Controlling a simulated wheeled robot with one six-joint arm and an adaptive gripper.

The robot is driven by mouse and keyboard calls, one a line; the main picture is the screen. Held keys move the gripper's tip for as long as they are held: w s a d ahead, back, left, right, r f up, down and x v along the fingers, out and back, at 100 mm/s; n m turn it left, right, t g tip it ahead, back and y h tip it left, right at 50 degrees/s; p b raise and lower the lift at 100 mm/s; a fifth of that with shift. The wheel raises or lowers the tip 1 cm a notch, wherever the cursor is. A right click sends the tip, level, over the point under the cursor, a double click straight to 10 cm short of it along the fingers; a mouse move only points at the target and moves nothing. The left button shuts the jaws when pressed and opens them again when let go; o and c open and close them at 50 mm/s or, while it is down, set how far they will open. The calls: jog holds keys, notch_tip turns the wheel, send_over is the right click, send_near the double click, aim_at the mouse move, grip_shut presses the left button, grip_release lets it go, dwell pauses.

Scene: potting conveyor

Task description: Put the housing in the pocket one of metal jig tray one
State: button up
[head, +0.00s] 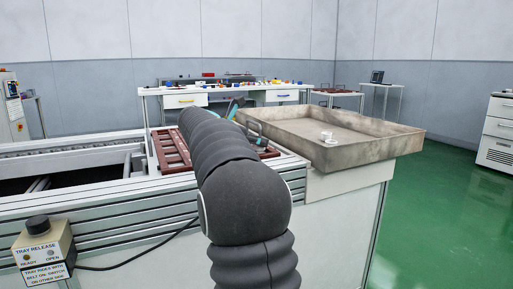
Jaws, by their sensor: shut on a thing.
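My gripper (252,127) shows only in part beyond my dark sleeved arm, with teal and dark pieces above the right part of a red-brown jig tray (171,152). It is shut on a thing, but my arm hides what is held. The tray lies at the right end of the conveyor, and my arm covers its middle. Its pockets are too small and too covered to tell apart. A small white part (327,137), perhaps a housing, sits in the large beige bin (371,148) to the right.
The conveyor frame (110,200) runs to the left, with a tray release box (42,250) at its front. A workbench (226,91) with several small coloured parts stands behind. A white drawer cabinet (497,132) is at far right. Green floor is clear right of the bin.

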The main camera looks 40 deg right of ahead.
jog(key=shift+f, duration=0.5)
jog(key=shift+f, duration=0.1)
jog(key=o, duration=0.8)
jog(key=shift+a+r, duration=0.25)
jog(key=shift+r, duration=0.05)
jog(key=p+v, duration=0.2)
jog(key=v, duration=0.9)
jog(key=shift+a, duration=0.25)
